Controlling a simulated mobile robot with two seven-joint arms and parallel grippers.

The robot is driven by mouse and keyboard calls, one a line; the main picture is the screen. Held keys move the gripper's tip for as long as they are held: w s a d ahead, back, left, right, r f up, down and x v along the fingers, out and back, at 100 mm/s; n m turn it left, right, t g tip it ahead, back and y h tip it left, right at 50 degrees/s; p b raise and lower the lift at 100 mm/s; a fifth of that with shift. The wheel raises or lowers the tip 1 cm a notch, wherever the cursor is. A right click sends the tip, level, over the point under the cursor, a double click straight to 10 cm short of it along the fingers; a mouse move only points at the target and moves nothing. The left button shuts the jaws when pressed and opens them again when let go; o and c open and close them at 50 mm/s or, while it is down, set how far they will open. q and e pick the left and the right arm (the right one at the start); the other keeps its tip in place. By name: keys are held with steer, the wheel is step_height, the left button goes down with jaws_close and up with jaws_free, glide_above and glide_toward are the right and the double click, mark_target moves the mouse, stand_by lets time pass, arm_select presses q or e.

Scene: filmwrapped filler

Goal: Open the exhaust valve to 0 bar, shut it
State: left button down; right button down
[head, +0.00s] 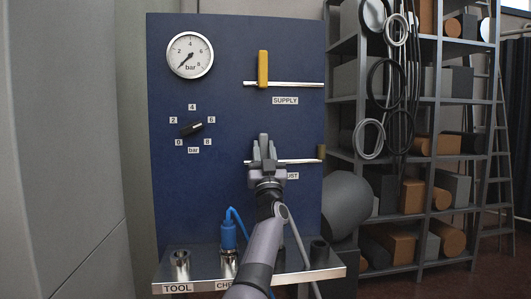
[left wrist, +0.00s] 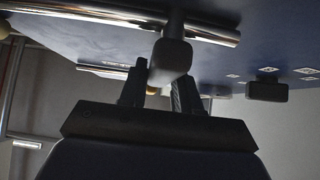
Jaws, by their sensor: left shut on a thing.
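The exhaust pipe (head: 300,161) runs across the blue panel, its label (head: 292,176) partly covered by my gripper. My left gripper (head: 264,146) is at this pipe, its fingers shut on the exhaust valve handle. In the left wrist view the dark grey handle (left wrist: 171,58) sits between the fingertips, on a stem in front of the pipe (left wrist: 205,31). My fingers largely hide the handle in the head view, so its exact angle is hard to tell. The gauge (head: 190,55) has its needle at the lower left, near the 0 end. My right gripper is not in view.
Above, the yellow supply handle (head: 263,68) stands upright across its pipe. A black knob (head: 191,128) is ringed by numbers. A metal shelf (head: 197,268) below holds a blue plug (head: 228,236) with a hose and metal sockets. Storage racks (head: 429,150) stand right.

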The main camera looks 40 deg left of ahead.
mark_target(263, 75)
arm_select(q)
steer(key=shift+n, duration=0.4)
steer(key=c, duration=0.9)
jaws_free()
step_height(263, 75, up, 20)
steer(key=shift+p, duration=1)
steer(key=shift+f, duration=0.1)
